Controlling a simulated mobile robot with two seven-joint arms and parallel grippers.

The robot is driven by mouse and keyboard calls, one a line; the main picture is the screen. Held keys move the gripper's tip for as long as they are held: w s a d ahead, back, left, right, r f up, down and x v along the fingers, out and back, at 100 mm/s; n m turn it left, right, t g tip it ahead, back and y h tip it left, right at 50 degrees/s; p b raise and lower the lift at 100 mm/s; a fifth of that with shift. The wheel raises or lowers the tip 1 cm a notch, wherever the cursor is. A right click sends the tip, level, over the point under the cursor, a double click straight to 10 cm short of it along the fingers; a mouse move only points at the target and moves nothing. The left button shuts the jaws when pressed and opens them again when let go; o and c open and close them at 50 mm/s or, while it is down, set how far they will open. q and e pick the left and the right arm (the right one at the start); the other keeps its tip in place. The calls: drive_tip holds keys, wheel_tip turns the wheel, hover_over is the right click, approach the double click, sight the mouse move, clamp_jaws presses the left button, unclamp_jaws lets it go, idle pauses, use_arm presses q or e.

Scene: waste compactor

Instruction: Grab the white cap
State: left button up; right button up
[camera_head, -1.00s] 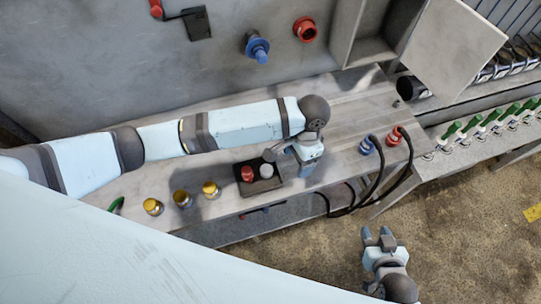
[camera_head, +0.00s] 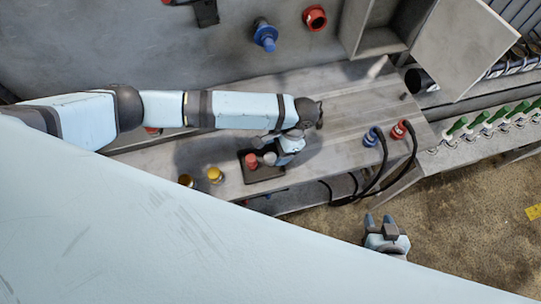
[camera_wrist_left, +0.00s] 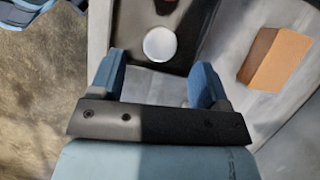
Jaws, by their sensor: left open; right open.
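The white cap (camera_head: 269,159) sits on a small black base (camera_head: 262,176) on the metal bench, just right of a red cap (camera_head: 252,160). In the left wrist view the round white cap (camera_wrist_left: 160,43) shows ahead of the fingertips, roughly centred between them. My left gripper (camera_head: 268,147) is open and empty, tilted down beside the white cap. Its two blue fingers (camera_wrist_left: 155,75) are apart, with the cap beyond their tips. My right gripper (camera_head: 378,219) is open and empty, away from the bench over the floor.
A blue plug (camera_head: 371,137) and a red plug (camera_head: 400,130) with black cables stand at the right. An orange-brown block (camera_wrist_left: 275,60) shows in the wrist view. Bench between base and plugs is clear.

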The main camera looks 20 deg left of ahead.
sight(270, 157)
use_arm(q)
drive_tip(key=x, duration=0.4)
drive_tip(key=shift+a+p, duration=0.1)
drive_tip(key=shift+p, duration=0.3)
drive_tip(key=shift+r, duration=0.1)
drive_tip(key=c, duration=1)
